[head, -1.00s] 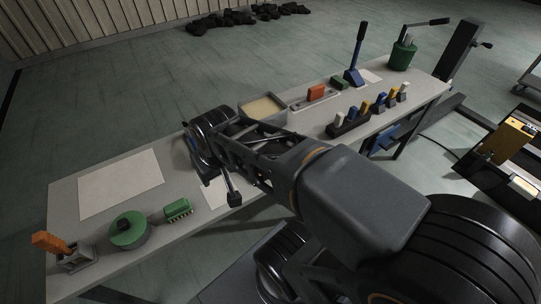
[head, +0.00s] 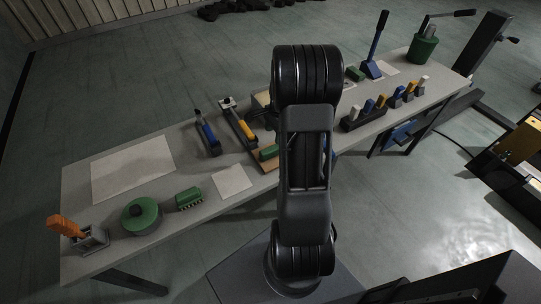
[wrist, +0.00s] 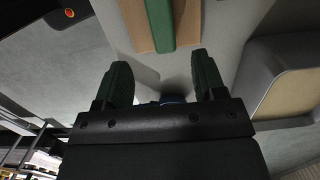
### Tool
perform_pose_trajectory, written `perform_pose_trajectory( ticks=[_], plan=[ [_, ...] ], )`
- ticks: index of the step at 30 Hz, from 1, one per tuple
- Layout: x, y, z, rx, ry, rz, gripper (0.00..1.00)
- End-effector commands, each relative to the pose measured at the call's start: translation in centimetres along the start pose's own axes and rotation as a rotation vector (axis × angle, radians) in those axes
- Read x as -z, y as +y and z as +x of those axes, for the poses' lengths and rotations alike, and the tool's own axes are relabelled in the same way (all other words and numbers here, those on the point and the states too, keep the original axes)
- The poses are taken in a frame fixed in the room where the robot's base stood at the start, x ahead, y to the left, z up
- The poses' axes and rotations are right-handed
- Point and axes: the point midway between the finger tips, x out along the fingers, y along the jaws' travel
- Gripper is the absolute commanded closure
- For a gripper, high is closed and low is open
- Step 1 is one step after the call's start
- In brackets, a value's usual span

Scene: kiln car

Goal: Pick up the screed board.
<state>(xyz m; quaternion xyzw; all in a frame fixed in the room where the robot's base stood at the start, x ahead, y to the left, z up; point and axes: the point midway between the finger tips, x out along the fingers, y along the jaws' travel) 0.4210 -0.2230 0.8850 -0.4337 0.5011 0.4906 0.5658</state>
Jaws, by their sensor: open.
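The screed board, a tan wooden board with a green grip along it (wrist: 187,22), shows at the top middle of the wrist view. In the head view the screed board (head: 262,166) lies near the bench's front edge, partly hidden behind my arm. My gripper (wrist: 161,72) is open and empty. Its two dark green fingers point toward the board, and the board appears beyond the fingertips, apart from them. The gripper itself is hidden behind my arm in the head view.
A sand-filled tray (wrist: 256,60) is close on the right in the wrist view. On the bench, a blue-handled tool (head: 207,134) and a yellow-handled tool (head: 243,126) lie left of the board. A green brush (head: 189,198) and a pale sheet (head: 231,181) are further left.

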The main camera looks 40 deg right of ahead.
Motion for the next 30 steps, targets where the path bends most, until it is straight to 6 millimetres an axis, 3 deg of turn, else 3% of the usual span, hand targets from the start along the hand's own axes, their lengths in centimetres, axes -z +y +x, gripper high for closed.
perform_pose_trajectory(
  ticks=[6,16,24,30],
  plan=[
    [-0.1,0.0,3.6,-0.003,0.000,-0.005,0.36],
    [-0.2,-0.1,5.7,-0.001,0.000,-0.007,0.36],
    [-0.4,-0.3,9.2,-0.002,0.000,-0.007,0.36],
    [-0.4,-0.3,10.2,0.000,0.001,-0.007,0.36]
  ],
)
